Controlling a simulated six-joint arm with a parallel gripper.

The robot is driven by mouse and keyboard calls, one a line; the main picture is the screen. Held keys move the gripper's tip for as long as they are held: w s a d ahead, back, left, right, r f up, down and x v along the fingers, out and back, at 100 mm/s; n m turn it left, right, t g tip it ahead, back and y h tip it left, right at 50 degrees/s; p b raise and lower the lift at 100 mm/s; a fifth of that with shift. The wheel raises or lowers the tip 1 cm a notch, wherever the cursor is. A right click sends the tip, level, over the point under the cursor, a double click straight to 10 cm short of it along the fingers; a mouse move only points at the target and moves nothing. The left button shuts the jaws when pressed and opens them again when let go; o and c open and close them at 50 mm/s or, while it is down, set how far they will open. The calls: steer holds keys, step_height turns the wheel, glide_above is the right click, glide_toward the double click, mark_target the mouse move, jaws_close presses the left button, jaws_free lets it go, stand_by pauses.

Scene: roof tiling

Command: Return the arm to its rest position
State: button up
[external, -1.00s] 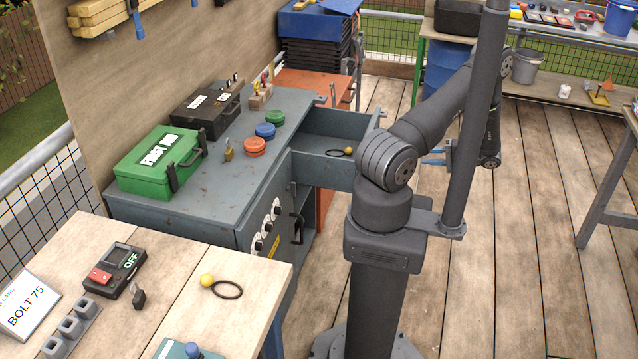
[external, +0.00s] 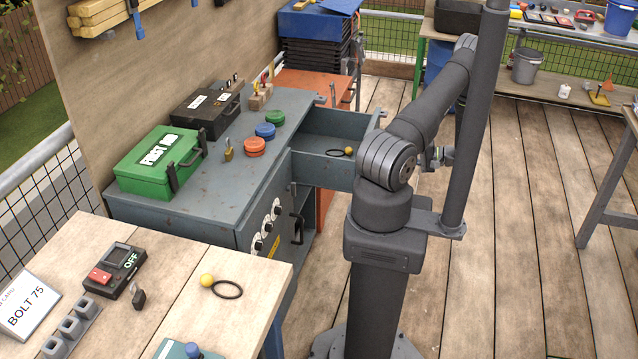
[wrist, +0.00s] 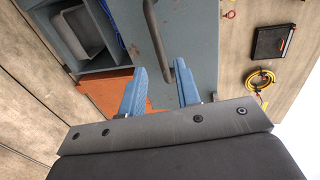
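My arm (external: 420,120) reaches up and back from its pedestal, with the wrist partly hidden behind the forearm and the post. My gripper's blue fingers (wrist: 160,92) stand apart in the wrist view, with no object visibly held. In the wrist view a dark bar handle (wrist: 157,40) on a grey panel lies beyond the fingertips; I cannot tell the distance. In the external view the fingers cannot be made out clearly. The wrist is right of the open grey drawer (external: 330,170), apart from it.
The grey cabinet (external: 190,215) carries a green first aid box (external: 158,162) and coloured discs (external: 265,131). Open decking (external: 515,250) lies to the right.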

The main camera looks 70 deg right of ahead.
steer(key=x, duration=0.8)
steer(key=shift+w, duration=0.25)
steer(key=shift+s, duration=0.1)
steer(key=v, duration=1.7)
steer(key=shift+x, duration=8.75)
